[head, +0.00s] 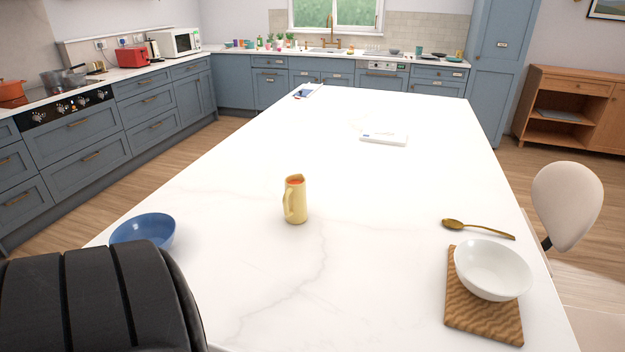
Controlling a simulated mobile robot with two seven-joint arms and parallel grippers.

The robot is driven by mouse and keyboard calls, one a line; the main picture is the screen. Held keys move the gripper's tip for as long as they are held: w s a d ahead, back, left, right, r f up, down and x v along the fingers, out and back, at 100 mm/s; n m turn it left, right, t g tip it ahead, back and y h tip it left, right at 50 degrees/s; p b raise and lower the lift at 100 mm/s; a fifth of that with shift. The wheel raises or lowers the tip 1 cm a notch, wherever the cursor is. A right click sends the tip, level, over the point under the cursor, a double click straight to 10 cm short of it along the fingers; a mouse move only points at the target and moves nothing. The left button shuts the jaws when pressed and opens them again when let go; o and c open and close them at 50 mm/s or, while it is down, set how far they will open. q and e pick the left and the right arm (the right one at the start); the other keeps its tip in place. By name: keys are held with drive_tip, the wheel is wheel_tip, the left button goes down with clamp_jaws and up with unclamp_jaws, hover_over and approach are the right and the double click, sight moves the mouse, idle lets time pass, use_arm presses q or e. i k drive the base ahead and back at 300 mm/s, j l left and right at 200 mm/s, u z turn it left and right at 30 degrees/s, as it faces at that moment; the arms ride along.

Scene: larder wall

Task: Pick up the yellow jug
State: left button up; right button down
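The yellow jug (297,203) stands upright on the white marble-look table, near the middle of the head view. Its handle is on the side facing me, slightly to the left, and its inside looks orange-red at the top. Nothing touches it. A black, ribbed part of my own body fills the lower left corner. Neither of my grippers shows in this view.
A blue bowl (143,232) sits at the table's left edge, partly hidden. A white bowl (492,269) rests on a wooden board (484,323) at right, with a gold spoon (478,229) behind. A white box (384,139) lies further back. The tabletop around the jug is clear.

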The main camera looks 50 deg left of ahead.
sight(294, 198)
drive_tip(key=i+u, duration=0.1)
drive_tip(key=u, duration=0.4)
drive_tip(key=i+u, duration=0.1)
drive_tip(key=u, duration=0.4)
